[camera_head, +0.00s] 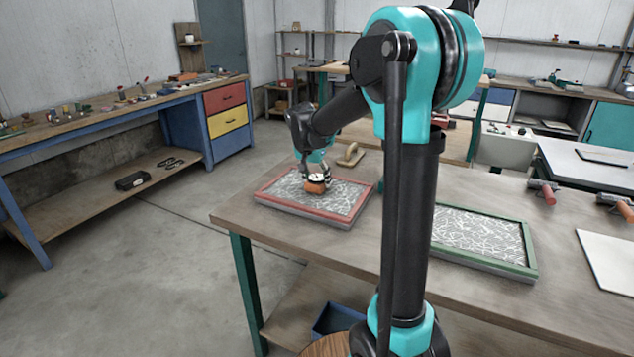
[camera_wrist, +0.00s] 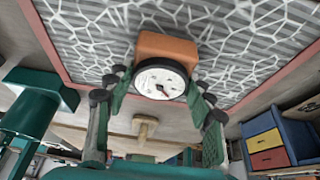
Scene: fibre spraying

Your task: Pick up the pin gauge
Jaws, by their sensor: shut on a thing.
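The pin gauge (camera_head: 317,186) has an orange body and a round white dial. It is over the red-framed panel (camera_head: 270,203), which has a white fibre pattern. In the wrist view the gauge (camera_wrist: 166,48) sits between the dark-tipped fingers of my gripper (camera_wrist: 158,88), with its dial facing the camera. My gripper (camera_head: 317,175) is shut on the gauge. I cannot tell whether the gauge's underside touches the panel; its pins are hidden.
A green-framed panel (camera_head: 484,240) lies on the same wooden table (camera_head: 300,244), right of my arm. A wooden float (camera_head: 350,155) lies behind the red-framed panel. Tools with red handles (camera_head: 545,190) and a pale board (camera_head: 611,262) are at the right. The left table corner is bare.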

